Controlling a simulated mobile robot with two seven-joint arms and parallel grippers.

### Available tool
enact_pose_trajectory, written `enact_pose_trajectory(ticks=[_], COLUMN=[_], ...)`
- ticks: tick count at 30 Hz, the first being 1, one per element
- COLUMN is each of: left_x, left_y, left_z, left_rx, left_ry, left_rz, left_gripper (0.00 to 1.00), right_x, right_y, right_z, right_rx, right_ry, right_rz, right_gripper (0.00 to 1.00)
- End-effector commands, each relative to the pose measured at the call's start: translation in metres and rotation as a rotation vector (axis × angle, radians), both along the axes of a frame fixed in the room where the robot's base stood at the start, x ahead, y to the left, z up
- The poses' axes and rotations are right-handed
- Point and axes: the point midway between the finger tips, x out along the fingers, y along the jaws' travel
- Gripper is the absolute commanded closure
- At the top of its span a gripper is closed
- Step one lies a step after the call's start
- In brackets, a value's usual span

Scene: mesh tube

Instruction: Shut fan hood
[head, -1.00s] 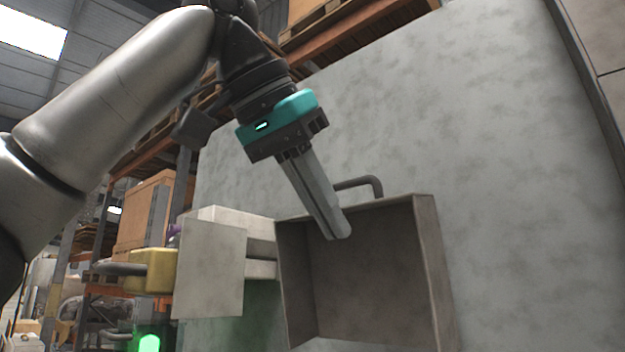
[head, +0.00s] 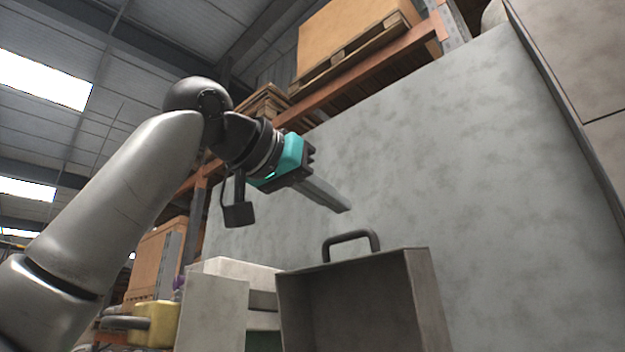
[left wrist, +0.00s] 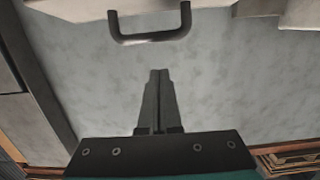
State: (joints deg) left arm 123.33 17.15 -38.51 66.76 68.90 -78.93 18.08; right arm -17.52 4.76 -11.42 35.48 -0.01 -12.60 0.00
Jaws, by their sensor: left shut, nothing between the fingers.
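A grey-brown box-like hood (head: 432,300) sits against the pale wall panel, its open side facing me. A dark bent handle (head: 351,238) stands on its upper edge. In the left wrist view the handle (left wrist: 152,37) hangs from the top edge of the picture. My left gripper (head: 346,209) is shut and empty, above the handle and apart from it, its fingers slanting down to the right. In the left wrist view the closed fingertips (left wrist: 159,72) point toward the handle with a gap between. The hood's lower part is cut off by the frame. My right gripper is not in view.
A pale flat panel (head: 211,312) and a yellow block with a dark bar (head: 157,322) stand left of the hood. A shelf with a pallet and large box (head: 350,42) rises behind the wall panel (head: 480,170).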

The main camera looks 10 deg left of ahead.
Motion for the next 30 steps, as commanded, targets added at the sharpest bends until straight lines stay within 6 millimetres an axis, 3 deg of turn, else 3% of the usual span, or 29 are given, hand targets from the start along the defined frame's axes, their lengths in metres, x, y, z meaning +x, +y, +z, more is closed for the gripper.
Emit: enact_pose_trajectory(ticks=[5, 18, 30], left_x=[0.033, 0.013, 0.009], left_y=[-0.024, -0.008, -0.006], left_z=[-0.002, -0.029, -0.033], left_rx=[0.003, 0.000, 0.000], left_ry=[0.004, 0.000, 0.001], left_rz=[0.000, 0.001, 0.000], left_gripper=[1.00, 1.00, 1.00], right_x=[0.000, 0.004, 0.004], right_y=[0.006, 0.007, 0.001], right_z=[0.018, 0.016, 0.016], right_rx=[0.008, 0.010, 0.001], right_ry=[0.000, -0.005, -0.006], right_rz=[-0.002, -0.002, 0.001], right_gripper=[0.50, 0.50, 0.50])
